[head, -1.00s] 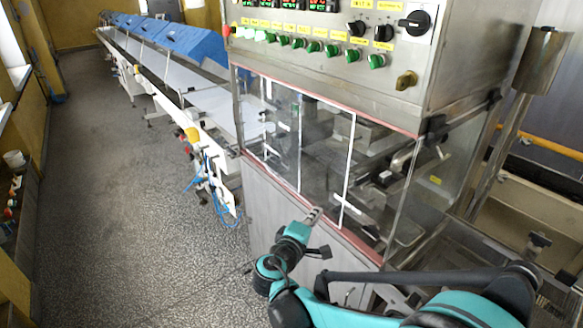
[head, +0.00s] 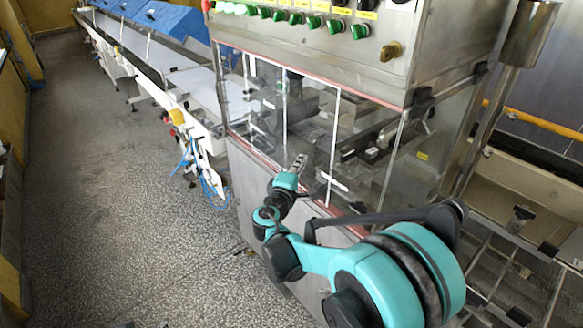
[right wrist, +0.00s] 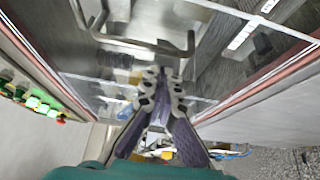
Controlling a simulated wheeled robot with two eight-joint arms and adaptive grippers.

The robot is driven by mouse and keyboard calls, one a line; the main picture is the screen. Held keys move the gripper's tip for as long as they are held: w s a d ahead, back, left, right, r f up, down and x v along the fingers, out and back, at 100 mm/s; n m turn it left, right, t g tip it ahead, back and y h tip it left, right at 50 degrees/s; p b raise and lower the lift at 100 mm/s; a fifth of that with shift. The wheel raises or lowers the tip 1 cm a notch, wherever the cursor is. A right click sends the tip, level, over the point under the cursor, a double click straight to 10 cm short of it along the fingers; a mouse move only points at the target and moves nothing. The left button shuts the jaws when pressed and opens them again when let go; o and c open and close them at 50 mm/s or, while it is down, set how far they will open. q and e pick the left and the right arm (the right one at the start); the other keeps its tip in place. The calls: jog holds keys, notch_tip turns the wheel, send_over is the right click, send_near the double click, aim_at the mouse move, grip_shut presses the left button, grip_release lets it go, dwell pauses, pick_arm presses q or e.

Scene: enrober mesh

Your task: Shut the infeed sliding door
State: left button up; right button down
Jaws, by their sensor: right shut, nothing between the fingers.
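The infeed sliding door (head: 312,138) is a clear panel with white upright edge strips, in the front of the steel machine. A short white bar (head: 334,182) sits low by its right strip; a similar white bar (right wrist: 243,35) shows at the upper right of the right wrist view. My right gripper (head: 300,160) is shut and empty, in front of the clear front and left of the bar. Its fingertips (right wrist: 160,75) are together in the right wrist view. Any gap to the panel is hard to judge. How far the door stands open is unclear. My left gripper is out of view.
A control panel (head: 300,40) with green knobs overhangs the clear front. Red edging (head: 262,160) runs below it. The infeed conveyor (head: 190,85) stretches away at left, with blue cables (head: 205,175) near its end. Speckled floor (head: 110,210) is free at left.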

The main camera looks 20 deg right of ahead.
jog(key=shift+s+d, duration=0.4)
jog(key=shift+s, duration=0.2)
jog(key=shift+s, duration=0.1)
jog(key=s+d+p, duration=0.1)
jog(key=s+d, duration=0.2)
jog(key=s, duration=0.5)
jog(key=s+d+p, duration=0.1)
jog(key=s+d, duration=0.2)
jog(key=s, duration=0.6)
jog(key=shift+d, duration=0.1)
